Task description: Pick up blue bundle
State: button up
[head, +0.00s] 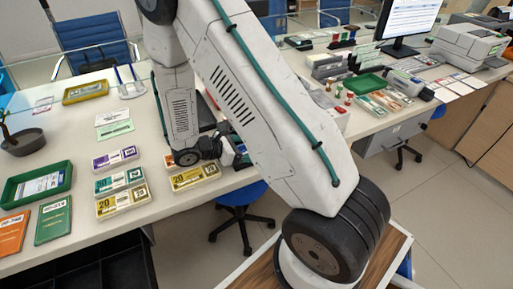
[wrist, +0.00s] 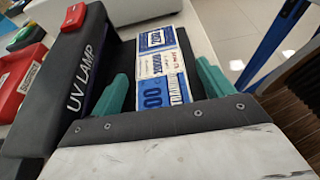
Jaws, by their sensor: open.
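The blue bundle (wrist: 158,64) shows in the wrist view as blue-and-white notes with a pale printed band across the middle. It lies on a dark surface, just beyond and between the green fingers of my gripper (wrist: 162,78). The fingers stand apart on either side, with visible gaps to the bundle. The bundle's near end is partly hidden by the gripper body. In the head view my arm covers much of this spot, and I cannot make out the bundle clearly there.
A black UV lamp (wrist: 72,78) stands close left of my gripper, with red and green items beyond it. Purple (head: 115,158), teal (head: 118,181) and yellow bundles (head: 195,177) lie on the counter, near a green tray (head: 67,179). The counter edge is close right.

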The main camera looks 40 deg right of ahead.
jog(key=shift+d, duration=0.1)
jog(key=shift+c, duration=0.3)
jog(key=c, duration=1.1)
